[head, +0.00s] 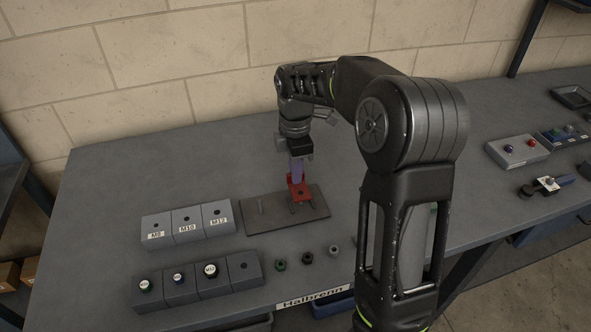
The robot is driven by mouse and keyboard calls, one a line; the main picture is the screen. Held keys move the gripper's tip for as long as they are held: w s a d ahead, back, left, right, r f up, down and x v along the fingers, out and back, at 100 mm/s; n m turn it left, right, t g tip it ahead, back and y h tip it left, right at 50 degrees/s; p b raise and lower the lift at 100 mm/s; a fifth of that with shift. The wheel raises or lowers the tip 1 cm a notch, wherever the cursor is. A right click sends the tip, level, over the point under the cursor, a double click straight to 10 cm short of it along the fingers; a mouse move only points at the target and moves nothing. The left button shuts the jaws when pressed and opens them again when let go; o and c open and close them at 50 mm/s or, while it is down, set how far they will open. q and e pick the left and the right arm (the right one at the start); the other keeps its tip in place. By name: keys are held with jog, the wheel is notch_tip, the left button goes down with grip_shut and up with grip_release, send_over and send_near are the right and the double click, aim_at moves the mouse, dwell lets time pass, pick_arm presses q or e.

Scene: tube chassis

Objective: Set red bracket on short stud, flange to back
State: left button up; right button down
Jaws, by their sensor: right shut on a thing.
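The red bracket (299,192) is over the right part of a dark flat plate (285,218) on the bench. A dark hole shows in the bracket's face. My right gripper (297,176) points down from above and is shut on the bracket at its upper, far side. Thin upright studs show on the plate: one (261,206) stands free at the left, and others are close below the bracket. I cannot tell whether the bracket touches the plate or a stud. My left gripper is not in view.
Grey blocks labelled M8, M10 and M12 (187,224) stand left of the plate. A row of blocks with labelled caps (197,280) is nearer. A button box (517,150) is at the right.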

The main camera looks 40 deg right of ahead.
jog(key=shift+f+b, duration=1.1)
jog(key=shift+f, duration=0.55)
jog(key=c, duration=1.4)
grip_release()
jog(key=shift+c, duration=0.2)
jog(key=shift+r, duration=0.1)
jog(key=shift+r, duration=3.85)
